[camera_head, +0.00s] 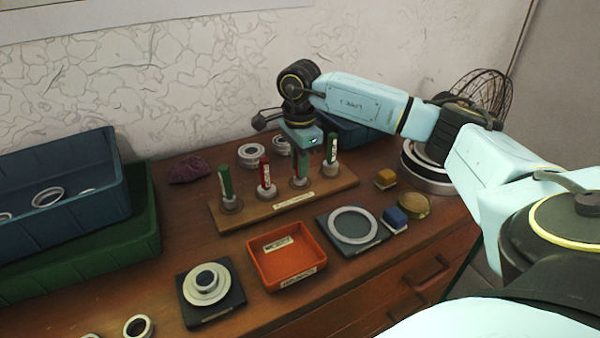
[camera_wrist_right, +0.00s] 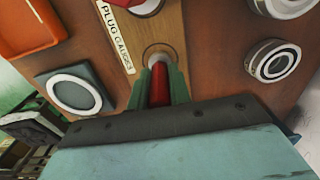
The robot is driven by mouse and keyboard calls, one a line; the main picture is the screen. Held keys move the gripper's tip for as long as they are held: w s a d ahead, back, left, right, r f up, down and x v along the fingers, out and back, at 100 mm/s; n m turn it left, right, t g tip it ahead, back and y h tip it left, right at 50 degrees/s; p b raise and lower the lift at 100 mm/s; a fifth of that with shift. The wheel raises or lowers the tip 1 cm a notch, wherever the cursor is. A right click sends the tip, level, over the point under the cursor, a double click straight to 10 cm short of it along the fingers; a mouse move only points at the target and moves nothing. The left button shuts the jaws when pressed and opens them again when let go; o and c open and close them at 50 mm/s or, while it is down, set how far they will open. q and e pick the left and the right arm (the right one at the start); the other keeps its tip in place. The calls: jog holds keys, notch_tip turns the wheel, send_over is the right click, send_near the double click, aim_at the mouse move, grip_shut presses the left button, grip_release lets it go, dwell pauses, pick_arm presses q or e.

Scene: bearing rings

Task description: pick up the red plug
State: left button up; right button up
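A wooden rack (camera_head: 225,219) holds a row of upright plugs with grey collars. My right gripper (camera_head: 301,160) points down over the third plug from the left. In the right wrist view a red plug (camera_wrist_right: 160,84) stands between the two green fingers (camera_wrist_right: 162,88), with no clear gap on either side. Its grey collar is at the rack. The fingers mostly hide this plug in the head view. Another red plug (camera_head: 265,173) stands second from the left. A green plug (camera_head: 226,181) is at the left end and another green plug (camera_head: 332,150) at the right end. My left gripper does not show.
In front of the rack are an orange tray (camera_head: 313,264) and a dark pad with a large ring (camera_head: 353,225). Stacked blue (camera_head: 110,185) and green (camera_head: 147,236) bins stand at left. Rings (camera_head: 250,154) lie behind the rack; small blocks (camera_head: 386,179) lie at right.

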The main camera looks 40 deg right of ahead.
grip_shut()
jog(key=shift+r, duration=0.15)
